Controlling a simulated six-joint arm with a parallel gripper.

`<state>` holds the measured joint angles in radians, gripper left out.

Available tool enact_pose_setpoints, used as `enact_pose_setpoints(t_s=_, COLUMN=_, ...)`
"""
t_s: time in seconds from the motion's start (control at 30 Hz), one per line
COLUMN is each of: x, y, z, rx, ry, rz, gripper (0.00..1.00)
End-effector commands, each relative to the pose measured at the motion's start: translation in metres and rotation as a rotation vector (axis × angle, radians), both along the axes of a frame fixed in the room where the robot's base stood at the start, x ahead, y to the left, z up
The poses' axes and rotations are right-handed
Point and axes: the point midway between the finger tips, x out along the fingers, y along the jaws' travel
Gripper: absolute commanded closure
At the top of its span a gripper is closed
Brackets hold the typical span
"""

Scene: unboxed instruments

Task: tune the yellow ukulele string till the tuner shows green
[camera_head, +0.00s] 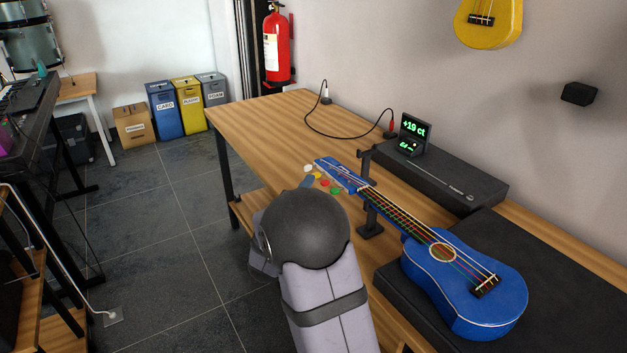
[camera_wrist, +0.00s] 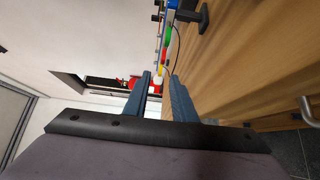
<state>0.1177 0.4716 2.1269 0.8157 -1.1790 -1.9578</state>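The blue ukulele (camera_head: 460,283) lies face up, its neck reaching left to a headstock (camera_head: 340,174) with white, yellow (camera_head: 318,174), red and green pegs along its near edge. Its strings are coloured. The tuner (camera_head: 413,134) behind it reads "+19 ct" in green digits; the smaller line below is hard to read. My gripper (camera_wrist: 161,76) is open in the wrist view, with a visible gap between its blue-grey fingers. The yellow and white pegs show at or just beyond that gap; I see no clear contact. In the head view my arm hides most of the gripper.
A black stand (camera_head: 370,228) rises beside the neck. The body rests on a dark case (camera_head: 400,285). A long black box (camera_head: 455,178) and a cable (camera_head: 340,134) lie on the wooden table (camera_head: 260,120), whose far left part is clear. A yellow ukulele (camera_head: 488,25) hangs on the wall.

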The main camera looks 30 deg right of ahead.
Motion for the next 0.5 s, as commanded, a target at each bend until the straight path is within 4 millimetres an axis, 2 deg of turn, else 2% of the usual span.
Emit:
enact_pose_setpoints(t_s=0.2, x=0.019, y=-0.023, z=0.000, rx=0.001, ry=-0.002, rz=-0.003, gripper=0.76)
enact_pose_setpoints(t_s=0.5, x=0.032, y=-0.038, z=0.000, rx=0.001, ry=0.000, rz=0.001, gripper=0.76)
